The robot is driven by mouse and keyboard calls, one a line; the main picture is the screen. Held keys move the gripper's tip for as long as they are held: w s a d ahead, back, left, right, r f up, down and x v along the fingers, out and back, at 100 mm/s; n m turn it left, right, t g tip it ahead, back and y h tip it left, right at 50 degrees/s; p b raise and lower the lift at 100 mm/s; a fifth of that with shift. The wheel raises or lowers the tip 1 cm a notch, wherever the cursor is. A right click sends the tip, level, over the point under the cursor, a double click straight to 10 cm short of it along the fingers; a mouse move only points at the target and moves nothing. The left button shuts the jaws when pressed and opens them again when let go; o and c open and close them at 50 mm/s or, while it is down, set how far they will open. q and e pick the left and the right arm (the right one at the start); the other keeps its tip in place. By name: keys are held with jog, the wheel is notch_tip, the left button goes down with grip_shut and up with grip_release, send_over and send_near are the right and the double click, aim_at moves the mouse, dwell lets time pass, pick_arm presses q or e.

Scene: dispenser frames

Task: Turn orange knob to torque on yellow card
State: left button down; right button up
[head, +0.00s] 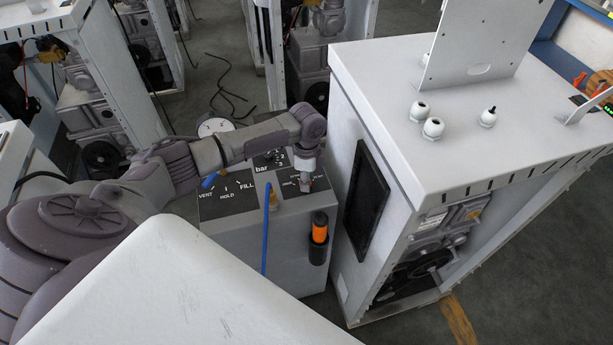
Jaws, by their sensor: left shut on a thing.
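My left arm reaches in from the left, and its left gripper (306,183) points down over the right part of the dispenser's black top panel (228,203). The gripper is shut on a small knob-like part there. The fingers hide most of that part, so I cannot tell its colour or its setting. The panel is marked VENT, HOLD, FILL and bar; the print by the gripper is too small to read. An orange-topped cylinder (319,228) sits in a black holder on the dispenser's front. No yellow card can be made out. My right gripper is not in view.
A tall white cabinet (400,170) with a dark side panel stands close to the right of the dispenser. A round gauge (213,127) stands behind my forearm. More open-framed machines fill the back.

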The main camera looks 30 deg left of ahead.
pick_arm(q)
jog(key=c, duration=0.8)
grip_release()
notch_tip(320, 180, up, 12)
jog(key=shift+r, duration=0.1)
